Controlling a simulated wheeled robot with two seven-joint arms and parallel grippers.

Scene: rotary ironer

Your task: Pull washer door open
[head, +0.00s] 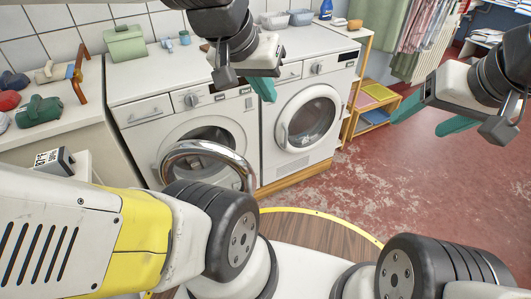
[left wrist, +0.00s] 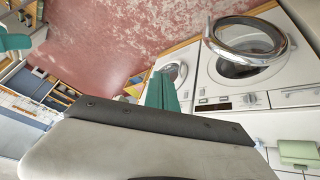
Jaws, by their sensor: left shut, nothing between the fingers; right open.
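The left washer (head: 150,114) is white, and its round chrome-rimmed door (head: 229,155) stands open, swung out toward me. The door rim also shows in the left wrist view (left wrist: 225,52), in front of the drum opening. My left gripper (head: 266,88) has teal fingers, is shut and empty, and hangs above and to the right of the door, apart from it. Its fingers show in the left wrist view (left wrist: 163,93). My right gripper (head: 428,117) is open and empty, far to the right. My left arm hides the door's lower part.
A second white machine (head: 272,122) with a shut round door stands right of the washer. A wooden shelf (head: 370,117) is beyond it. A counter (head: 60,128) with irons is at left. The red floor (head: 380,190) at right is clear.

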